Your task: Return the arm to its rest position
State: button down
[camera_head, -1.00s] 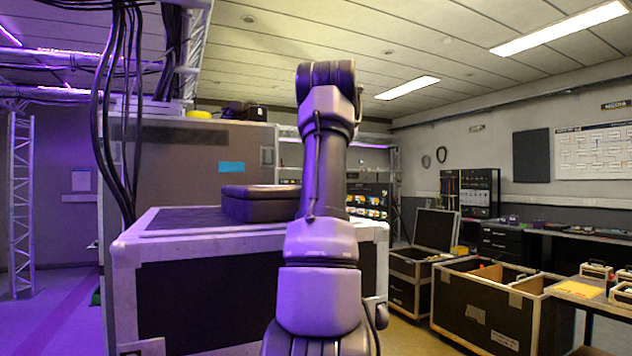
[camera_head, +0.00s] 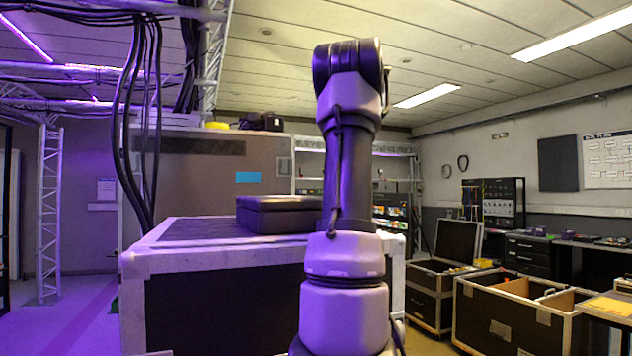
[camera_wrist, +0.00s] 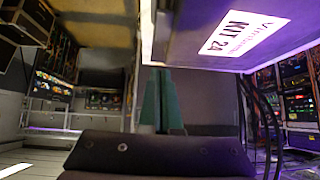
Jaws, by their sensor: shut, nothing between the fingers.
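My arm (camera_head: 345,190) stands raised in the middle of the head view, in front of a large flight case. Its upper end bends away from the camera, so my gripper is hidden there. In the wrist view, my gripper (camera_wrist: 158,76) shows as two teal fingers side by side beyond its dark body. The fingers are shut with nothing visible between them. A case with a white "KIT 24" label (camera_wrist: 246,32) hangs into the upper right of the wrist view, close to the fingers. I cannot tell whether they touch.
The large flight case (camera_head: 215,262) fills the space ahead, with a dark closed case (camera_head: 278,214) on top. Black cables (camera_head: 140,120) hang at left beside a truss (camera_head: 50,215). Open crates (camera_head: 510,315) and a bench stand at right. Purple-lit floor (camera_head: 75,320) is clear at left.

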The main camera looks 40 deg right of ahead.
jog(key=shift+a+r, duration=0.1)
jog(key=s+a+f+y, duration=0.1)
jog(key=s+a+f, duration=0.1)
jog(key=a, duration=0.7)
jog(key=s+a+f+m+y, duration=0.1)
jog(key=a+f, duration=0.1)
jog(key=a, duration=0.8)
jog(key=s+a+f, duration=0.2)
jog(key=a, duration=0.7)
jog(key=s+a+f+g+y, duration=0.1)
jog(key=s+a+f, duration=1.4)
jog(key=s+a, duration=0.1)
jog(key=shift+s+a+m+g+y, duration=0.3)
jog(key=shift+a+g+y, duration=0.1)
jog(key=shift+a, duration=0.2)
